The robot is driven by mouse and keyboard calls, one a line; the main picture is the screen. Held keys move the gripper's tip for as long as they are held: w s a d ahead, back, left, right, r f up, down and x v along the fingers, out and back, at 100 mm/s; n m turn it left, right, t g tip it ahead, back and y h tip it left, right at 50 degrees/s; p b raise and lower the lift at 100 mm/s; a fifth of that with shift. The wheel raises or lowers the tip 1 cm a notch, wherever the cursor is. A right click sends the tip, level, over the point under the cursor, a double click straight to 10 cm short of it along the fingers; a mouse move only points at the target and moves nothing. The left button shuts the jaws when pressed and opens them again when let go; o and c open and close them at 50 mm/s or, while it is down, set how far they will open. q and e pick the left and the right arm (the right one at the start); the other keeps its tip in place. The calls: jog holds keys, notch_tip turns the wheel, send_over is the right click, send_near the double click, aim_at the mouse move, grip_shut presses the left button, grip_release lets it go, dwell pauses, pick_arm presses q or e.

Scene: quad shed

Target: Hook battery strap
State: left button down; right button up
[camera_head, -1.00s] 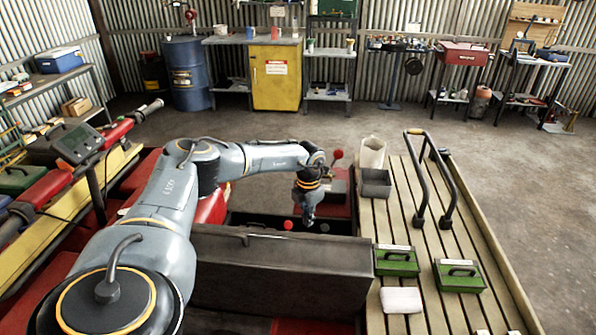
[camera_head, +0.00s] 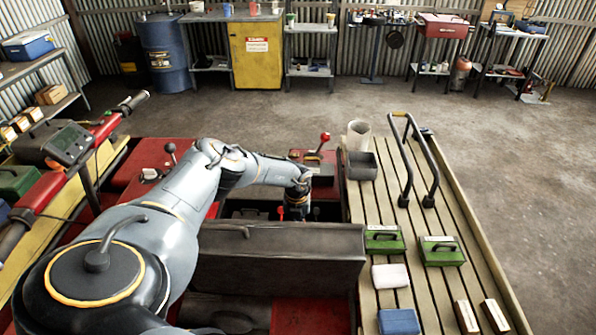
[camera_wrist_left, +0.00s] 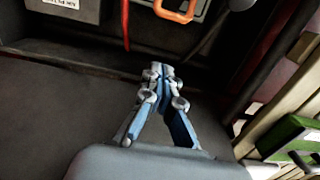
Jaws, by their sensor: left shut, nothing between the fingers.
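In the left wrist view, my left gripper (camera_wrist_left: 158,72) has its fingertips together with nothing between them. A grey box with a white label (camera_wrist_left: 68,6), perhaps the battery, shows at the upper left, cut by the frame. In the head view, the wrist (camera_head: 298,198) is behind the raised dark lid (camera_head: 280,260); fingertips are hard to see. My right gripper is out of view.
A black tubular handle (camera_head: 408,160) rises there. A red-knobbed lever (camera_head: 322,143) stands behind my wrist. The concrete floor beyond is clear.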

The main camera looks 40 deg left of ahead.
pick_arm(q)
jog(key=w+f+b, duration=0.1)
jog(key=w+a+f+b, duration=0.1)
jog(key=b, duration=0.1)
jog(key=w+a+f+b, duration=0.1)
jog(key=shift+a+f+b, duration=0.25)
jog(key=shift+f+b, duration=0.15)
jog(key=shift+r, duration=0.1)
